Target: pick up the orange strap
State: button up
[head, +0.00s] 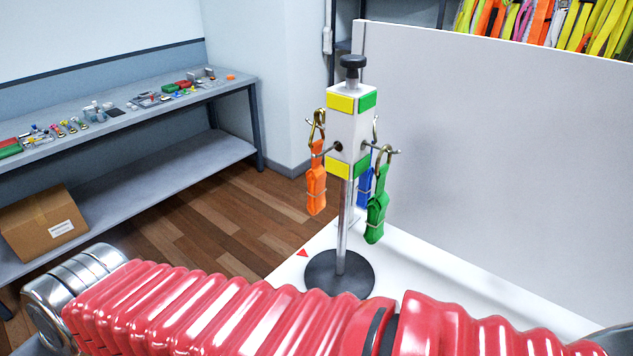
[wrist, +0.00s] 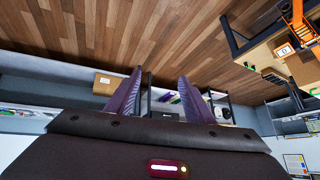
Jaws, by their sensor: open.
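The orange strap (head: 316,188) is a folded bundle hanging by a brass hook on the left side of a stand (head: 345,135) in the head view. The stand has a white block head with yellow and green patches, a metal pole and a round dark base. A green strap (head: 376,216) and a blue strap (head: 364,187) hang on its other pegs; the blue one is partly hidden. My gripper (wrist: 167,80) shows in the wrist view with two purple fingers apart and nothing between them. It is not visible in the head view, and the strap is not identifiable in the wrist view.
The stand is on a white table (head: 433,285) with a tall grey panel (head: 480,150) behind its right side. A side bench (head: 110,120) with small items and a cardboard box (head: 42,222) stands at the left. Wooden floor lies between.

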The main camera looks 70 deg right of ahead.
jog(key=w+d+r+m+t+h, duration=0.1)
jog(key=w+d+m+t+h, duration=0.2)
jog(key=w+d, duration=0.45)
jog(key=w+d+r+m+t+h, duration=0.1)
jog(key=w+d+r+m+h, duration=0.2)
jog(key=d, duration=0.7)
jog(key=s+d+f+m+g+h, duration=0.1)
jog(key=s+d+m+g+h, duration=0.2)
jog(key=d, duration=0.4)
jog(key=s+d+f+m+h, duration=0.1)
jog(key=d+m+h, duration=0.3)
jog(key=d, duration=0.3)
jog(key=m+g+h, duration=0.4)
jog(key=m+g, duration=0.5)
jog(key=g, duration=0.7)
send_near(311, 184)
jog(key=d, duration=0.1)
jog(key=shift+s+d+f, duration=0.1)
jog(key=shift+s+d, duration=0.15)
jog(key=shift+s, duration=0.15)
jog(key=shift+n, duration=0.3)
jog(key=shift+x, duration=4.25)
jog(key=shift+d, duration=0.15)
